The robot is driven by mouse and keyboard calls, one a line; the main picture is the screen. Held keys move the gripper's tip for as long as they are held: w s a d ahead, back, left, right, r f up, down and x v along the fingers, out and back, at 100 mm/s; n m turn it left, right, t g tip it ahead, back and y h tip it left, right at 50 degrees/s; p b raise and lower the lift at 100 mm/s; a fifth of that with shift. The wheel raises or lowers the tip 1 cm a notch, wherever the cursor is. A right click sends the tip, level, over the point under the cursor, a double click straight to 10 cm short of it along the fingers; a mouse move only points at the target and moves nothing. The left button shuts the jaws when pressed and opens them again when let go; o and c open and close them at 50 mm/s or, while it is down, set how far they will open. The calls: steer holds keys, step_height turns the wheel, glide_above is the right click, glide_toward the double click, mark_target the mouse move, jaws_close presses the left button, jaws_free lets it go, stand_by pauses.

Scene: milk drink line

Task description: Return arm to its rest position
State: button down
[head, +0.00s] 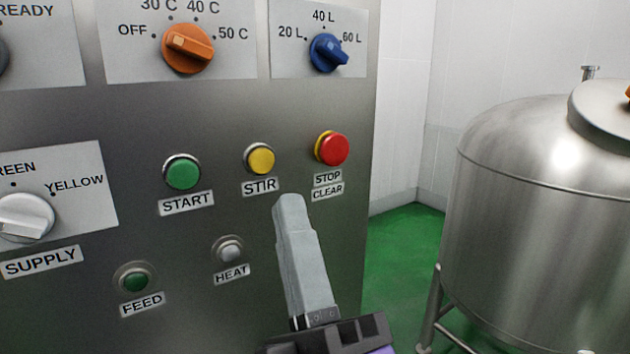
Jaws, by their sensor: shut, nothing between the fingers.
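I cannot tell how far the tips are from the panel. The yellow STIR button (261,159) is above and left of the tips, and the red STOP/CLEAR button (333,149) is above and right.
The green START button (182,173), FEED button (134,280) and grey HEAT button (230,250) are on the panel. Orange (188,48), blue (328,53) and white (26,217) knobs stick out. A steel tank (540,210) stands right. Green floor (400,255) between is clear.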

steer(key=s+d+f+m+g+h, duration=0.1)
steer(key=s+d+f+m, duration=0.2)
steer(key=f, duration=0.4)
steer(key=s+d+f+m+g+h, duration=0.1)
steer(key=s+d+f+m, duration=0.1)
steer(key=d+f+m, duration=0.45)
steer(key=s+d+f+m+g+h, duration=0.1)
steer(key=s+f+m+g, duration=0.1)
steer(key=f, duration=0.7)
steer(key=s+d+f+m+g+h, duration=0.3)
steer(key=s+d+f, duration=0.3)
steer(key=s, duration=0.4)
steer(key=s+d+f+m+g+h, duration=0.3)
steer(key=s+d+f+m, duration=0.2)
steer(key=s+f, duration=0.4)
steer(key=shift+s+d+f, duration=0.25)
steer(key=shift+s+d, duration=0.1)
steer(key=shift+d, duration=0.1)
